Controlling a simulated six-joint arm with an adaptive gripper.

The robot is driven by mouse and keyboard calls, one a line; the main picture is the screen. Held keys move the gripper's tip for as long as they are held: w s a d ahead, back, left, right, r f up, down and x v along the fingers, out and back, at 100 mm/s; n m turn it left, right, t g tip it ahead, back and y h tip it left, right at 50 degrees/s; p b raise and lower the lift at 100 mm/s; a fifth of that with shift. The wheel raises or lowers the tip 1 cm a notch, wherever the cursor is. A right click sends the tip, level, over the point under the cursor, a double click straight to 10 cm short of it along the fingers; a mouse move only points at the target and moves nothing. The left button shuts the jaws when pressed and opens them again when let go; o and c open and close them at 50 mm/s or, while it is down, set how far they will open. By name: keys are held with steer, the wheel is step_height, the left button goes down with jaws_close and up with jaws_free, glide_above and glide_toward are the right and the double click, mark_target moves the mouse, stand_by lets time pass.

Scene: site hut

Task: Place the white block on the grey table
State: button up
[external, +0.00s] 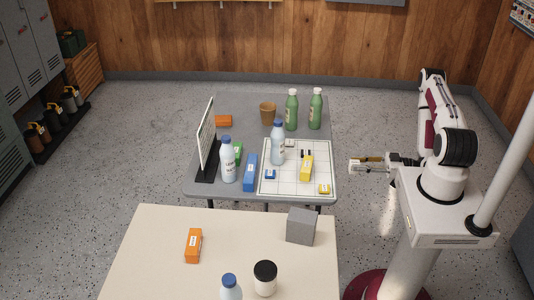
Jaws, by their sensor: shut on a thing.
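The grey table (243,108) stands in the middle of the room with several things on it. My gripper (370,163) is to the right of the table, beyond its right edge and apart from it. It points left and is shut on a small white block (357,167), which shows at the fingertips. The block is held clear of the table. It is small in this view and partly covered by the fingers.
A white grid board (268,181) covers the table's front right, bearing a bottle and small blocks. Two green bottles (291,112) and a brown cup (268,112) stand behind. A dark-based upright panel (207,140) stands left. The back left has bare room. A cream table (150,250) is in front.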

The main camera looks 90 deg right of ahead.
steer(key=shift+s, duration=2.45)
steer(key=d+f+h, duration=0.1)
steer(key=d, duration=0.4)
steer(key=w+r+n+y, duration=0.15)
steer(key=w+y, duration=0.25)
steer(key=w, duration=0.5)
steer(key=w+a+r+n+g+y, duration=0.1)
steer(key=w+a+n+y, duration=0.1)
steer(key=w, duration=0.3)
steer(key=w+a+r+n+g+y, duration=0.1)
steer(key=w+a+r+n+y, duration=0.1)
steer(key=w, duration=0.2)
steer(key=w+a+r+n+g+y, duration=0.2)
steer(key=w+a+y, duration=0.2)
steer(key=a, duration=0.6)
steer(key=w+a+r+n+g+y, duration=0.2)
steer(key=w+a, duration=0.3)
steer(key=a, duration=0.5)
steer(key=shift+w+r+n+g+y, duration=0.3)
steer(key=shift+n+g+y, duration=0.5)
steer(key=shift+y, duration=0.1)
